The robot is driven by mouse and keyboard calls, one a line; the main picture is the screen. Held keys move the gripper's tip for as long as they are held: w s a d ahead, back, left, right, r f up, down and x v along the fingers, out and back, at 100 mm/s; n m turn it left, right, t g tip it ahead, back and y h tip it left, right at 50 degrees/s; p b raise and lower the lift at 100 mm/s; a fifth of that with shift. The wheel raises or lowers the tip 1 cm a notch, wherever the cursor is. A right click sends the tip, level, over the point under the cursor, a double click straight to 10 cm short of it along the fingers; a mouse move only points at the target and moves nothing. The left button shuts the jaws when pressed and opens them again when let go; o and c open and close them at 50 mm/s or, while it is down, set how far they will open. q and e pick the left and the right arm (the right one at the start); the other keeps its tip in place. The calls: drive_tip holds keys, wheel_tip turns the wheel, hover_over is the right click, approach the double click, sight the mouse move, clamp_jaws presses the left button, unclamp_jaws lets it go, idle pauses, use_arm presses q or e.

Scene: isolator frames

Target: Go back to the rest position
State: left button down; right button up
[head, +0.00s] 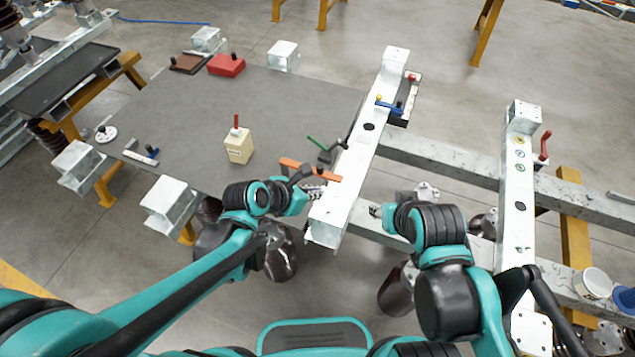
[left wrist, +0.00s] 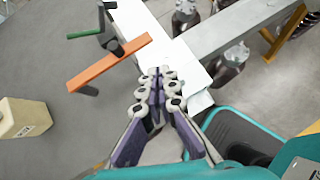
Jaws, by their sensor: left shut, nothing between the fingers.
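My left gripper (head: 314,192) is shut and empty beside the near part of the white steel beam (head: 338,203). In the left wrist view my left gripper's fingers (left wrist: 157,82) are together, with the white beam just beyond their tips. My right gripper (head: 376,210) is on the other side of that beam, small and partly hidden by its own arm; I cannot tell whether it is open or shut. An orange bar (head: 311,170) lies close to my left gripper and also shows in the left wrist view (left wrist: 108,63).
A second white beam (head: 518,190) stands at right, with a white bucket (head: 593,283) nearby.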

use_arm(q)
drive_tip(key=shift+s+a+r+p, duration=0.1)
drive_tip(key=shift+s+r+p, duration=0.2)
drive_tip(key=shift+s+r, duration=0.6)
drive_tip(key=s+a+r+m+y, duration=0.2)
drive_tip(key=s+a+m+y, duration=0.1)
drive_tip(key=a+m, duration=0.7)
drive_tip(key=s+a+r+m+t+y, duration=0.1)
drive_tip(key=s+a+r+m+y, duration=0.2)
drive_tip(key=a+m, duration=0.6)
drive_tip(key=s+m, duration=0.1)
drive_tip(key=m, duration=0.6)
drive_tip(key=shift+s+a+r+m+y, duration=0.15)
drive_tip(key=shift+s+a+m+y, duration=0.1)
drive_tip(key=shift+a+m+y, duration=0.1)
